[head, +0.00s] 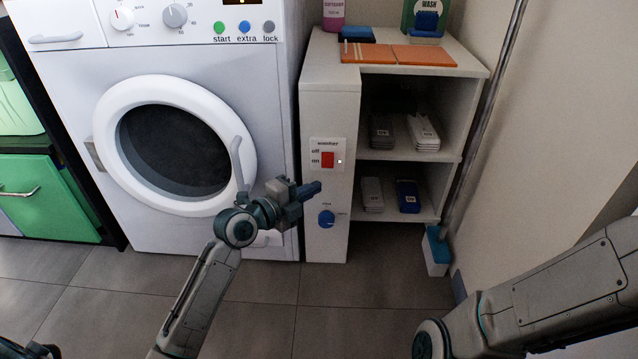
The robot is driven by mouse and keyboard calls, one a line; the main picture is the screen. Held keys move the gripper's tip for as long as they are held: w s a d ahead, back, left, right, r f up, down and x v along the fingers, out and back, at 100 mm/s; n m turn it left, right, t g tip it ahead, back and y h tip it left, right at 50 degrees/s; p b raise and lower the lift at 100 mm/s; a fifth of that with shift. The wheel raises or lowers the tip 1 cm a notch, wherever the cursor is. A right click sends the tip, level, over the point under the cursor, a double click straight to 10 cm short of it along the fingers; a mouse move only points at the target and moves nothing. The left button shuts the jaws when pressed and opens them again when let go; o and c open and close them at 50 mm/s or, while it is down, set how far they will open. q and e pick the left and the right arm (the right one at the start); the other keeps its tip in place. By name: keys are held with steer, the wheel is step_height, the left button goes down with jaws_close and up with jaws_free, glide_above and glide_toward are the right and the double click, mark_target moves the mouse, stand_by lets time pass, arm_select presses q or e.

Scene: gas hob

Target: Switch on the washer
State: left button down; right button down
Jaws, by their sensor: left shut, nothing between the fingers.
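The white washer (70,100) stands at the left with its round door (170,145) closed. A plate labelled "washer" with off above on is on the front panel of the white shelf unit beside it. Its red rocker switch (327,160) is in plain view, with a small pale light (340,161) at its right. I cannot tell which way the rocker is tilted. My left gripper (316,188) is shut and empty, its tips just below the plate in the picture; contact with the panel cannot be told. My right gripper is out of view.
A blue knob (326,219) is lower on the same panel. A mop or brush (437,250) leans at the right. My right arm crosses the lower right. Tiled floor is clear in front.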

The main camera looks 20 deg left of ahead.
arm_select(q)
steer(key=p+v, duration=0.1)
steer(key=v, duration=0.6)
steer(key=shift+s+f, duration=0.2)
steer(key=shift+f, duration=0.3)
steer(key=shift+a, duration=0.2)
